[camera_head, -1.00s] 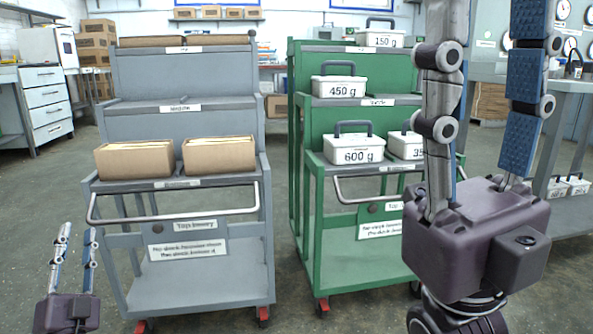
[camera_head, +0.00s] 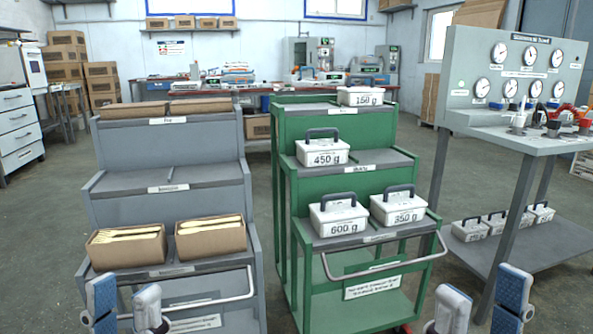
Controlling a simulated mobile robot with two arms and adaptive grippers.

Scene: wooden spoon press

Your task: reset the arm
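My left gripper (camera_head: 126,306) is at the bottom left, in front of the grey cart. Only its two finger ends show, held apart with nothing visible between them. My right gripper (camera_head: 482,312) is at the bottom right, right of the green cart. Its two fingers are spread apart with nothing visible between them. The bodies of both grippers are below the picture edge.
The grey cart (camera_head: 168,207) carries cardboard boxes, two with wooden utensils (camera_head: 127,246) on its bottom tier. The green cart (camera_head: 330,115) holds white weight boxes, including the 600 g box (camera_head: 338,221). A gauge bench (camera_head: 508,142) stands right. Floor between the carts and bench is open.

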